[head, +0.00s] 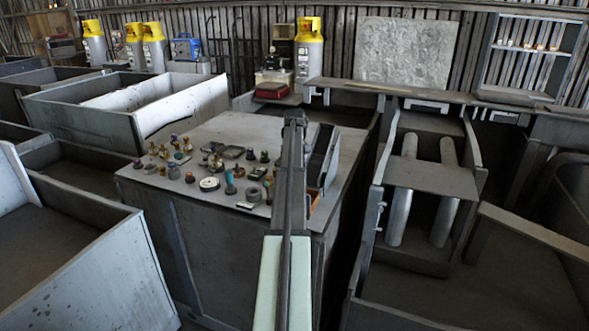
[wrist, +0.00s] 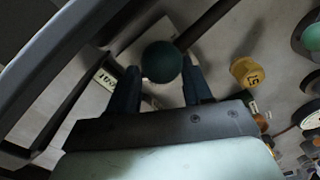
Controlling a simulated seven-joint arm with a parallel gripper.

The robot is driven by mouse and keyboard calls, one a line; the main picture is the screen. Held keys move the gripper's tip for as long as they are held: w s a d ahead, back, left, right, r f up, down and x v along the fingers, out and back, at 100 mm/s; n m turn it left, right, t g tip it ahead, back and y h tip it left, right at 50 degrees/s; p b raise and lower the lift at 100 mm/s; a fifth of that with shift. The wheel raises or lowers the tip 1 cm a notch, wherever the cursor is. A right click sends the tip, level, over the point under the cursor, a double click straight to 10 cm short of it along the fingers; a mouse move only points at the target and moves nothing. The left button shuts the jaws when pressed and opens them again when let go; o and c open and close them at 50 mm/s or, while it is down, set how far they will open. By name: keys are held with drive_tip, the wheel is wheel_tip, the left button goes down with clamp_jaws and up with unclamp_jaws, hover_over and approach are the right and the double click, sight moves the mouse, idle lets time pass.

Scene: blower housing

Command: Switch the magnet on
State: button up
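In the wrist view a dark green ball knob (wrist: 162,62) lies between the two dark fingertips of my gripper (wrist: 159,72). A dark rod (wrist: 205,24) runs from beside the knob to the upper right. The fingers are apart, one on each side of the knob. The right finger is very near it or touching, and a small gap shows at the left finger. I cannot tell which part is the magnet or how its switch stands. In the head view my arm reaches over the bench (head: 225,130) and hides the knob and fingertips.
A yellow numbered piece (wrist: 247,72) lies right of my gripper in the wrist view. Several small knobs and fittings crowd the bench, including a white round one (head: 209,184). A dark tray (head: 322,155) stands right of my arm. Open grey bins (head: 130,105) stand left.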

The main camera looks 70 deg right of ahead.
drive_tip(key=c, duration=0.6)
drive_tip(key=shift+m, duration=0.8)
drive_tip(key=o, duration=1)
drive_tip(key=shift+o, duration=0.2)
wheel_tip(320, 180, up, 14)
drive_tip(key=shift+w+f, duration=0.1)
drive_tip(key=shift+f, duration=0.05)
